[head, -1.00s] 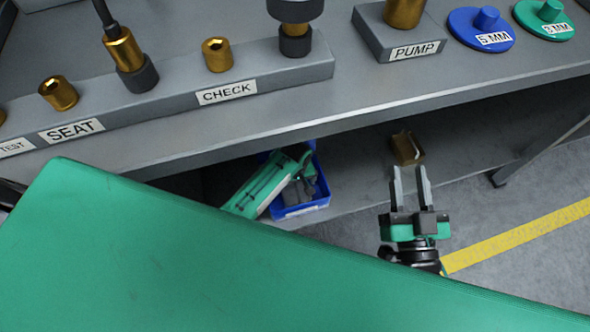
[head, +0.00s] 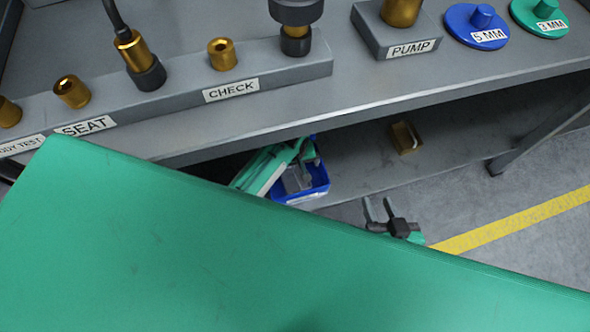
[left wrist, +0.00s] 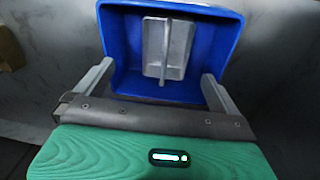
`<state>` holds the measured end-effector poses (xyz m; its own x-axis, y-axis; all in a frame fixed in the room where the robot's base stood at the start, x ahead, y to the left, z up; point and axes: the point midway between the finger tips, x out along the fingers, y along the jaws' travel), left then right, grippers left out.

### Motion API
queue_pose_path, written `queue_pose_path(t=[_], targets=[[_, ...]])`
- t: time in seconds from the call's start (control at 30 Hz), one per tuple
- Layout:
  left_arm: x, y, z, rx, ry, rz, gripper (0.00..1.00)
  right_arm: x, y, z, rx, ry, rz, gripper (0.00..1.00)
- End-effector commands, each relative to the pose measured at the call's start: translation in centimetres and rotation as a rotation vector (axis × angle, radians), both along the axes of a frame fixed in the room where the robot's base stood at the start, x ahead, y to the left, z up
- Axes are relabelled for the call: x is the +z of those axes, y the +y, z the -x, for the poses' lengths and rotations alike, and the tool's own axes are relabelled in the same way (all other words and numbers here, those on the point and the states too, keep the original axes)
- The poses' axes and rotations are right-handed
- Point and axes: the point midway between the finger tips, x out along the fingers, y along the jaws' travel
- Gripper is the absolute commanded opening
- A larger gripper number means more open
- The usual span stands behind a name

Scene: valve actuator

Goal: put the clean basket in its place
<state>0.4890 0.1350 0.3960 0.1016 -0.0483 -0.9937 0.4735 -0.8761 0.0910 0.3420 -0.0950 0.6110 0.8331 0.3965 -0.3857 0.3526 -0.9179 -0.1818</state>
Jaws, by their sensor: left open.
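A blue open bin (head: 314,189), the only basket-like thing I can make out, sits on the lower shelf. It holds a grey part (left wrist: 167,48) with a raised rib, as the left wrist view shows. My left gripper (head: 309,158) is at the bin. In the left wrist view its fingers (left wrist: 155,88) are apart, one on each side of the bin (left wrist: 119,45), with nothing clearly clamped. My right gripper (head: 378,210) is right of the bin, fingers apart and empty. Its lower part is hidden by the green surface.
A large green surface (head: 200,250) of my own body fills the foreground. The grey bench top (head: 330,105) overhangs the shelf. It carries SEAT and CHECK stations, a PUMP block (head: 410,47) and blue and green discs. A small brown box (head: 404,138) sits on the shelf to the right.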

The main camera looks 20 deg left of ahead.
Motion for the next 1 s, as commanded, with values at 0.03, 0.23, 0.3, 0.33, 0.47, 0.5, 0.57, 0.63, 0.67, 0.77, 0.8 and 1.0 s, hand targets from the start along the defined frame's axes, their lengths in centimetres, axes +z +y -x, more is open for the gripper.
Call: queue_pose_path(t=[0.03,0.23,0.3,0.33,0.47,0.5,0.57,0.63,0.67,0.77,0.8,1.0], targets=[[-0.1,-0.4,1.3,-0.047,-0.051,0.021,1.0,0.0,0.0,0.0,0.0,0.0,0.0,0.36],[2.9,-2.6,5.4,-0.284,-0.363,0.095,1.0,0.0,0.0,0.0,0.0,-0.002,-0.001,0.36],[4.8,-3.2,7.0,-0.359,-0.479,0.106,1.0,0.0,0.0,0.0,0.0,-0.002,-0.001,0.36],[5.8,-3.4,7.7,-0.388,-0.53,0.108,1.0,0.0,0.0,0.0,0.0,-0.002,-0.001,0.36],[10.8,-4.1,10.5,-0.499,-0.75,0.099,1.0,0.1,0.0,0.0,-0.001,-0.003,-0.001,0.36],[12.5,-4.2,11.3,-0.526,-0.813,0.09,1.0,0.1,0.0,0.0,-0.001,-0.003,-0.001,0.36],[14.9,-4.3,12.3,-0.559,-0.9,0.075,1.0,0.1,0.0,0.0,-0.001,-0.003,-0.001,0.36],[17.3,-4.3,13.3,-0.587,-0.982,0.055,1.0,0.1,0.0,0.0,-0.001,-0.003,-0.001,0.36],[18.2,-4.3,13.7,-0.596,-1.011,0.047,1.0,0.1,0.0,0.0,-0.001,-0.003,-0.001,0.36],[20.4,-4.1,14.4,-0.615,-1.082,0.025,1.0,0.1,0.0,0.0,-0.001,-0.003,-0.001,0.36],[20.9,-4.1,14.6,-0.618,-1.098,0.019,1.0,0.1,0.0,0.0,-0.001,-0.003,-0.001,0.36],[21.6,-4.1,14.8,-0.624,-1.121,0.01,1.0,0.1,0.0,0.0,-0.001,-0.003,-0.001,0.36]])
